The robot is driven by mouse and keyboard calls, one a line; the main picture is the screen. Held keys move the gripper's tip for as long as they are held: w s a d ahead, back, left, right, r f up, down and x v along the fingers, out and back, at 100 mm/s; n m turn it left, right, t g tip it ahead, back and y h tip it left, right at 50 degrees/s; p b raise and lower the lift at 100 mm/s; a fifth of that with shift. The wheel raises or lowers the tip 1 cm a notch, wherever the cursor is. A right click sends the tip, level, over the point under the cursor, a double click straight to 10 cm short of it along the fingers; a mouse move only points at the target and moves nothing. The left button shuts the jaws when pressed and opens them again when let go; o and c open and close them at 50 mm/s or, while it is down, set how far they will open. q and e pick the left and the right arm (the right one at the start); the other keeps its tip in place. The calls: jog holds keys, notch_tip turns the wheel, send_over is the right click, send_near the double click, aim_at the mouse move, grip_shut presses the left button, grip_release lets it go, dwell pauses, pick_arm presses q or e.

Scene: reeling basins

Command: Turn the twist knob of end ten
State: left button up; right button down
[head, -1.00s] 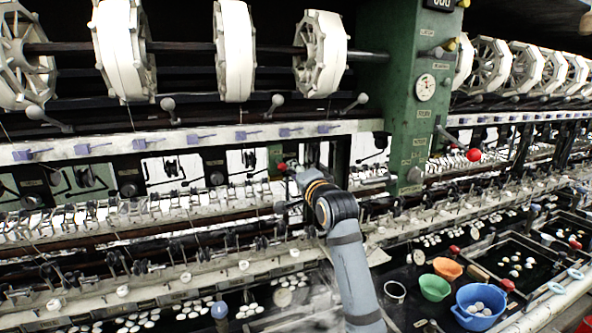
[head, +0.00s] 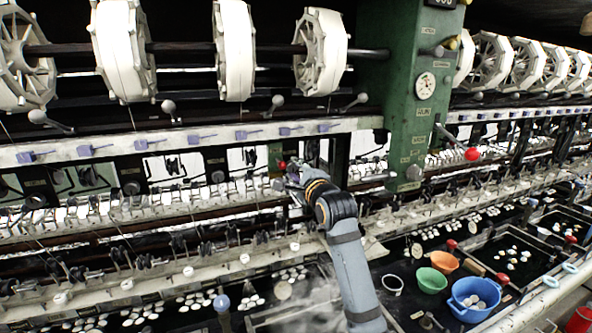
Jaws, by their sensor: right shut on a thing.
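My right gripper (head: 291,178) is at the machine's front, in the middle of the head view, with its arm coming up from below. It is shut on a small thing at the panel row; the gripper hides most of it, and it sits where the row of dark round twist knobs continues. Similar twist knobs show to the left, one nearest (head: 217,176) and one farther left (head: 131,188). A small red tip (head: 282,164) shows beside the fingers. I cannot read which end number the label there carries. My left gripper is not in view.
A green post (head: 410,110) with a gauge and a red-balled lever (head: 472,154) stands right of the gripper. White reels (head: 320,52) hang above. Thread guides and rails run below. Blue (head: 473,298), green (head: 430,281) and orange (head: 445,261) bowls sit lower right by the basins.

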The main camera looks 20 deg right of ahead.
dwell(0.4)
jog(key=c, duration=1)
grip_release()
jog(key=shift+s, duration=0.2)
jog(key=s, duration=1.1)
jog(key=shift+s+d, duration=0.2)
jog(key=shift+s, duration=0.05)
